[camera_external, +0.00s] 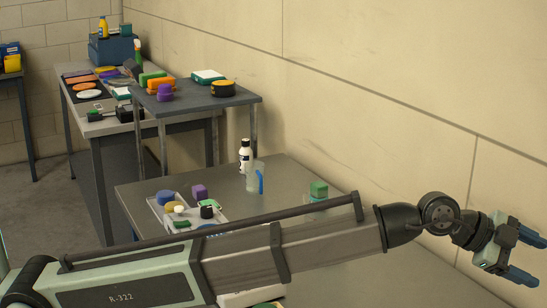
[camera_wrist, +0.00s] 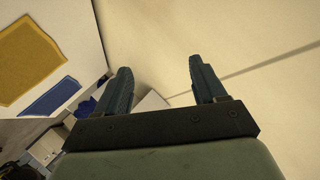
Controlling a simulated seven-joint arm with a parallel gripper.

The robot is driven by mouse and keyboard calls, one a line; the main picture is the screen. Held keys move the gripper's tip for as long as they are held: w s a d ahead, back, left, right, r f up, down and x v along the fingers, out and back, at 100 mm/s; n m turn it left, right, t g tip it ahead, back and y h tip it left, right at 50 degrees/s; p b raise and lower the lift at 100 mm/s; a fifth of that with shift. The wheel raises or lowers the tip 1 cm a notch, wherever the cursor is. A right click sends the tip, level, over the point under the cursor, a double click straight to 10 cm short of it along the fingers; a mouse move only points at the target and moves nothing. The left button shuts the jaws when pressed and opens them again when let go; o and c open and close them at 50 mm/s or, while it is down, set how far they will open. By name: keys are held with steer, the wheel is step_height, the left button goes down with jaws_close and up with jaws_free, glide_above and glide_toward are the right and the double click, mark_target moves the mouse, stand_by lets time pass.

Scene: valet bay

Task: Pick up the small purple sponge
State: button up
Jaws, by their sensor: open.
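A small purple block that looks like a sponge (camera_external: 199,191) sits on the near grey table, just behind the light tray. My gripper (camera_external: 535,262) is at the far right of the external view, well away from both. It is open, with its two blue fingers apart and nothing between them in the wrist view (camera_wrist: 160,67). No purple sponge shows clearly in the wrist view.
The light tray (camera_external: 156,207) holds blue, yellow and dark items. My arm crosses in front of the table. The wall is close behind.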

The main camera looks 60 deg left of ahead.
steer(key=w+a+f+g+y, duration=0.1)
steer(key=w+a+y, duration=0.1)
steer(key=a, duration=1)
steer(key=w+a+f+m+y, duration=0.1)
steer(key=w+a+f+y, duration=0.15)
steer(key=a, duration=1.05)
steer(key=w+a+f+g+y, duration=0.1)
steer(key=w+a+y, duration=0.1)
steer(key=a, duration=1)
steer(key=s+a+f+g+y, duration=0.1)
steer(key=s+a, duration=0.2)
steer(key=a, duration=1)
steer(key=s+a+f+g+y, duration=0.1)
steer(key=s+a+y, duration=0.15)
steer(key=a, duration=1.05)
steer(key=g, duration=0.6)
glide_toward(200, 187)
steer(key=shift+m, duration=0.4)
steer(key=f, duration=0.4)
steer(key=shift+s+f, duration=0.25)
steer(key=shift+f, duration=0.1)
steer(key=shift+w+a+f, duration=0.1)
steer(key=shift+a+f, duration=0.05)
steer(key=shift+f, duration=0.75)
steer(key=shift+w+a+f, duration=0.1)
steer(key=shift+a+f, duration=0.05)
steer(key=shift+f, duration=0.75)
steer(key=shift+w+a+f, duration=0.1)
steer(key=shift+a+f, duration=0.05)
steer(key=shift+f, duration=0.75)
